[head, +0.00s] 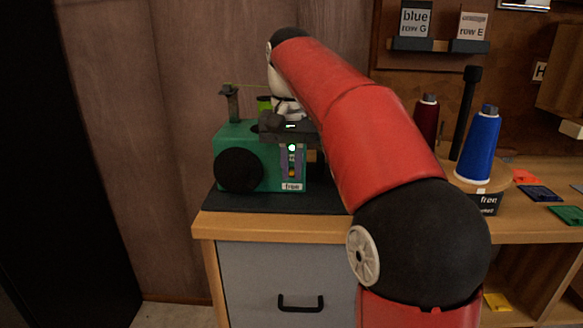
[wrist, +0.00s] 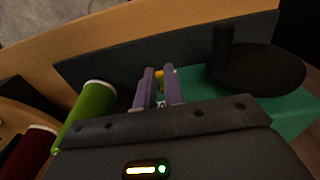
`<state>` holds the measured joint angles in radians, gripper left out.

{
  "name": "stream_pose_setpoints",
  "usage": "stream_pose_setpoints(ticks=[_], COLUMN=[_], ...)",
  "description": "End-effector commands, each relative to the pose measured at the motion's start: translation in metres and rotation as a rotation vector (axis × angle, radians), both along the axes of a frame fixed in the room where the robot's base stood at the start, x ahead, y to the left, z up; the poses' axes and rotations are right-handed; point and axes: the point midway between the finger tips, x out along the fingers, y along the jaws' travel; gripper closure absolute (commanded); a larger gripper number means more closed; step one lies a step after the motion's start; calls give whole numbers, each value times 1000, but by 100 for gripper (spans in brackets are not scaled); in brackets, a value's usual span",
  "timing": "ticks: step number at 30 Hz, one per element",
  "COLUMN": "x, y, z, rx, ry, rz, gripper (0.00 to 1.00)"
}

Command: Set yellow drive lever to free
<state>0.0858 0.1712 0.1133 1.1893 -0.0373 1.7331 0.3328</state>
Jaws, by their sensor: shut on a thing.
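A green machine (head: 233,143) with a black round wheel (head: 238,170) stands on a dark mat on the bench; its green body (wrist: 292,112) also shows in the wrist view. My gripper (head: 292,172) points down at the machine's front right, its purple fingers close together. In the wrist view my gripper (wrist: 161,76) is shut on a small yellow lever (wrist: 159,73), mostly hidden between the fingertips. A small white label (head: 292,187) sits just below the fingers; its word is too small to read surely. The lever's exact tilt is hidden.
A bright green spool (wrist: 91,102) is close beside the fingers. A blue thread cone (head: 478,145) stands on a wooden disc at right, near a dark red cone (head: 426,118) and a black post (head: 467,112). A drawer handle (head: 300,303) is below the bench edge.

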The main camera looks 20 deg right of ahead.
Motion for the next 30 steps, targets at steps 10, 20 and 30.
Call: stream_pose_setpoints(ticks=[10, 20, 30], x=[-8, -12, -12], y=[3, 4, 4], z=[-18, -31, -36], rx=[-77, -168, -232], ry=[-243, -521, -717], rz=[1, 1, 1], gripper=[100, 100, 100])
